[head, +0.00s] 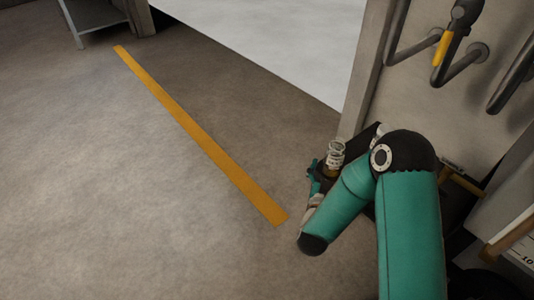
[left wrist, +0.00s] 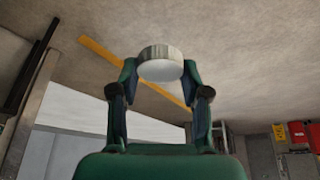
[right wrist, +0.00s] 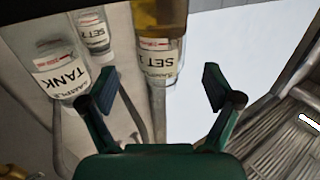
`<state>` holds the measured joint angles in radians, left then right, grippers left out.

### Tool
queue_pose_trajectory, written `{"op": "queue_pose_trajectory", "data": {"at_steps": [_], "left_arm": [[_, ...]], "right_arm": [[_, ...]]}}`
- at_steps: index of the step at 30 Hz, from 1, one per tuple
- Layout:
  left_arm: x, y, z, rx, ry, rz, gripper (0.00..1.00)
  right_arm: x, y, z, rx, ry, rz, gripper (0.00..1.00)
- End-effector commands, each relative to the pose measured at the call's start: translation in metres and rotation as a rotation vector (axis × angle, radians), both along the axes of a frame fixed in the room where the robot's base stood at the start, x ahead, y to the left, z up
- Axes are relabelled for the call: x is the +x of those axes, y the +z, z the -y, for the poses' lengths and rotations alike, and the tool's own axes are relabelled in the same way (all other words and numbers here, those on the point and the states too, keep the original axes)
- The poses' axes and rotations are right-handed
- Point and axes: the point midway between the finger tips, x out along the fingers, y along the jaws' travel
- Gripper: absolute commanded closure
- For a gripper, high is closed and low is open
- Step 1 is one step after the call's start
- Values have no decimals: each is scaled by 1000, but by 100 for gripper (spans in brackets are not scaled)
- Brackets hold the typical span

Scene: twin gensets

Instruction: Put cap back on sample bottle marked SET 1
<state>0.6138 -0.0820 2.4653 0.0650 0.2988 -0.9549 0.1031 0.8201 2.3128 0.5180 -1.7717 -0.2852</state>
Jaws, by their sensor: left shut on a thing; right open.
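The SET 1 bottle (right wrist: 160,45), holding amber liquid, shows in the right wrist view with its label upside down. My right gripper (right wrist: 160,84) is open and empty; the bottle shows between its fingers, and I cannot tell how far beyond them. In the head view, a small bottle (head: 336,154) stands close beside my right gripper (head: 314,182); its label is unreadable there. My left gripper (left wrist: 160,75) is shut on a round white cap (left wrist: 160,62) with a ridged rim, held above the floor. The left gripper is out of the head view.
The TANK bottle (right wrist: 60,70) and the SET 2 bottle (right wrist: 97,35) stand left of the SET 1 bottle in the right wrist view. Pipes with a yellow-handled valve (head: 443,48) are at the upper right. The floor with a yellow line (head: 200,137) is clear on the left.

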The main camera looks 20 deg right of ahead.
Motion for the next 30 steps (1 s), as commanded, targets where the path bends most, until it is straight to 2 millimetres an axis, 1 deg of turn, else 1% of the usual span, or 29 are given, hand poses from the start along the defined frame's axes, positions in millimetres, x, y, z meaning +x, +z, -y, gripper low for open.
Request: {"op": "queue_pose_trajectory", "data": {"at_steps": [9,12,15,24,25,26,30], "left_arm": [[0,0,0,0,-1,0,64],[0,-1,0,0,-1,0,64],[0,0,0,0,-1,0,64],[0,0,0,-1,-1,0,64],[0,0,0,-1,-1,0,64],[0,-1,1,-1,-1,0,64],[1,0,1,-1,-1,0,64]], "right_arm": [[36,0,29,-1,-4,3,11],[44,1,35,-1,-2,2,11],[47,0,37,-1,-1,1,11],[47,0,37,-1,-1,1,11],[47,0,37,-1,-1,1,12],[47,0,37,-1,-1,1,17],[47,0,37,-1,-1,1,41]]}}
